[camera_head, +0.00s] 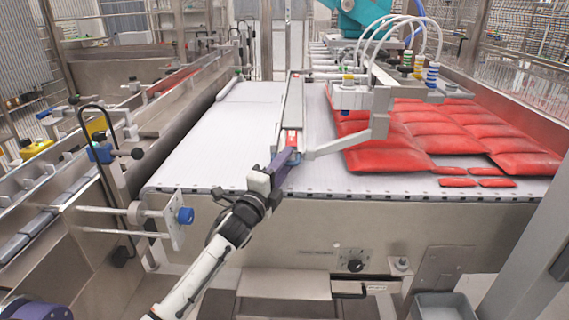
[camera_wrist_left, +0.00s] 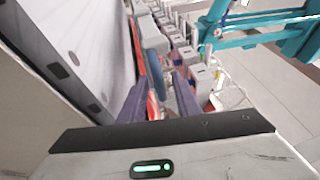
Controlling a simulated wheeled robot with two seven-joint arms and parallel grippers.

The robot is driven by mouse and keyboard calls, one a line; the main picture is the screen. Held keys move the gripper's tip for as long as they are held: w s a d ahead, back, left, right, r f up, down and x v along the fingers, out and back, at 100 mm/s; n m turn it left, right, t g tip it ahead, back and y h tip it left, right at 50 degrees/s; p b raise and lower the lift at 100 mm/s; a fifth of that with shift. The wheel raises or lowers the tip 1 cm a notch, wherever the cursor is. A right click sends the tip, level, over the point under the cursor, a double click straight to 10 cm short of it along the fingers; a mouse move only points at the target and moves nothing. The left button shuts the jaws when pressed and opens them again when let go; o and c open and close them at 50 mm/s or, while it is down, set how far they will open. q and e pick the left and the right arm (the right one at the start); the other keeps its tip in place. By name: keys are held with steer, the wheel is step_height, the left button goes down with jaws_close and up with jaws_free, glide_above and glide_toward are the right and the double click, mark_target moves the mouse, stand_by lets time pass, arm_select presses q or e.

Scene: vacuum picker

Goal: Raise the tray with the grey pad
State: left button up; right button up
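My left gripper (camera_head: 286,160) is at the near end of a long grey-topped bar (camera_head: 293,105) that runs along the middle of the white conveyor. In the left wrist view, the dark purple fingers of my left gripper (camera_wrist_left: 160,100) stand apart, with a red part (camera_wrist_left: 154,106) showing between or behind them. A blue-grey upright piece (camera_wrist_left: 154,62) shows just beyond the fingertips. I cannot tell whether the fingers touch anything. I cannot surely pick out a tray with a grey pad.
Several red packs (camera_head: 430,130) lie on the conveyor's right half. The white belt (camera_head: 215,150) is bare on the left. A metal arm with a suction-hose assembly (camera_head: 375,97) reaches over the belt near my gripper. A blue-knobbed bracket (camera_head: 183,216) juts out at left. A grey bin (camera_head: 443,300) stands at bottom right.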

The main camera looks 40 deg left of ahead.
arm_select(q)
jaws_close()
steer(key=shift+d, duration=0.1)
